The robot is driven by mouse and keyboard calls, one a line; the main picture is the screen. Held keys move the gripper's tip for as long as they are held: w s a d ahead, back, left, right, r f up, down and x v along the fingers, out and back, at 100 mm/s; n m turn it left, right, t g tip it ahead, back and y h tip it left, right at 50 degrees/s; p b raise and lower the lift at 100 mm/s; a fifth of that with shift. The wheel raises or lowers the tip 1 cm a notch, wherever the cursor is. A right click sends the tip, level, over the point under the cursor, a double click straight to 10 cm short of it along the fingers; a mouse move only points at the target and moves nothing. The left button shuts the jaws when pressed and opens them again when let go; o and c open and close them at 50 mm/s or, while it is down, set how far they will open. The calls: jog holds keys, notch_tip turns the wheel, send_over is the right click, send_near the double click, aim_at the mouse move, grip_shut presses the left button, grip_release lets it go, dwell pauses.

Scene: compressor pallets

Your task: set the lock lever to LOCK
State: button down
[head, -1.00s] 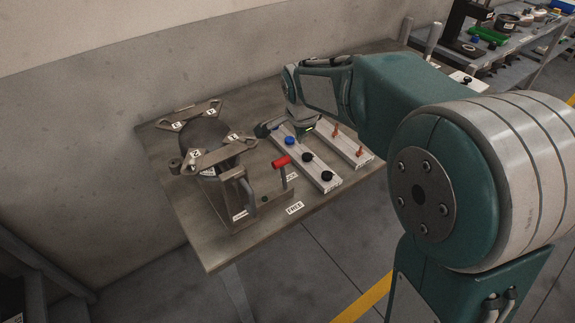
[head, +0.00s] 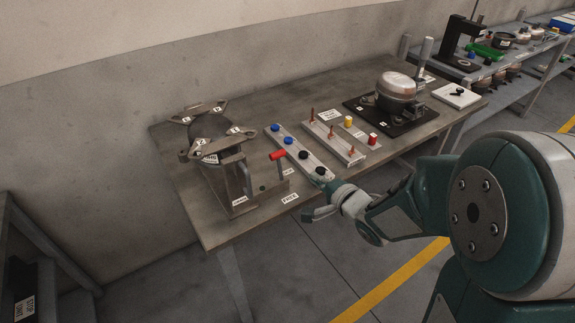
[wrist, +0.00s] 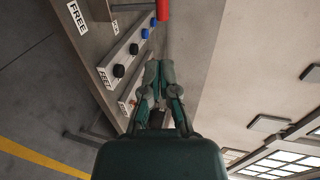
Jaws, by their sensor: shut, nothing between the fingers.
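A FREE label (head: 290,198) lies near the table's front edge, and a smaller label (head: 287,172) by the post is too small to read. My gripper (head: 311,208) is at the table's front edge, right of the FREE label and apart from the lever. In the wrist view its fingers (wrist: 158,70) are together and empty.
A rail with blue and black knobs (head: 294,148) lies right of the lever. A second rail with copper pins (head: 333,143) lies beyond it. The clamped unit (head: 212,150) stands left of the lever. A compressor on a black plate (head: 365,118) is farther right.

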send_near(278, 154)
jog(key=x, duration=0.5)
jog(key=f+x, duration=0.1)
jog(key=x, duration=0.1)
jog(key=shift+w, duration=0.25)
jog(key=shift+w+a, duration=0.65)
jog(key=shift+w, duration=0.3)
jog(key=shift+a+r, duration=0.1)
